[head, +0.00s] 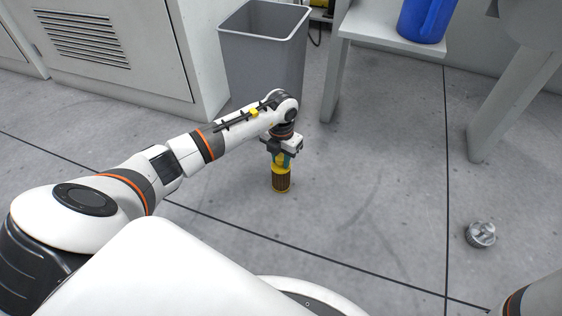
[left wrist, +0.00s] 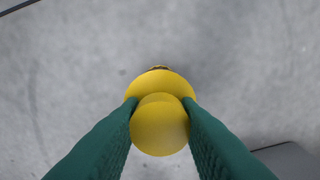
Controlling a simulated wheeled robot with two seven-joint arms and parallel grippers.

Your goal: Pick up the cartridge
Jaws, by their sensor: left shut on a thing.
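The cartridge (head: 281,180) is yellow with a dark brown ribbed lower part. In the head view it is upright below my left gripper (head: 283,160), near the floor; I cannot tell whether it touches the floor. In the left wrist view the round yellow top of the cartridge (left wrist: 160,124) sits between the green fingers of my left gripper (left wrist: 160,108), which press on it from both sides. The lower part of the cartridge is mostly hidden there. My right gripper is not in view; part of my right arm shows at the lower right of the head view.
A grey bin (head: 262,62) stands behind the gripper beside a white cabinet (head: 115,50). A blue jug (head: 424,18) stands on a white bench (head: 385,27) at the back. A grey metal part (head: 480,235) lies on the floor at right. The floor around the cartridge is clear.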

